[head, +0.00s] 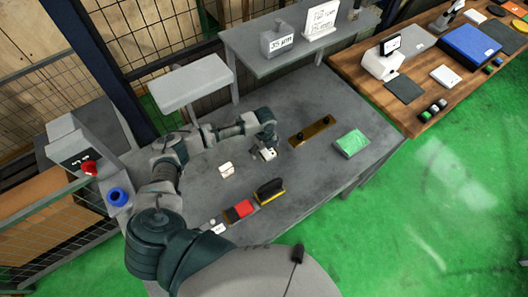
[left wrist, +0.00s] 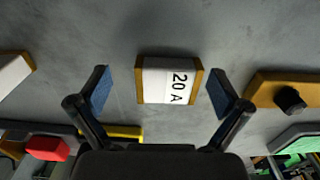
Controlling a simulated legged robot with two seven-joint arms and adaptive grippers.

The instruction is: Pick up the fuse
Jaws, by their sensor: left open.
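The fuse (left wrist: 155,80) is a white block with tan ends and the label "20 A". In the left wrist view it lies on the grey table between the two blue finger pads, with a gap on each side. My left gripper (left wrist: 160,82) is open and empty, with its fingers either side of the fuse. In the head view the left gripper (head: 266,148) points down over the table, and the fuse there is mostly hidden by it. A second white block (head: 226,169) lies to its left. My right gripper is not in view.
A brass plate with black knobs (head: 312,131) lies right of the gripper, and a green box (head: 352,143) beyond it. A raised grey shelf (head: 265,62) stands behind.

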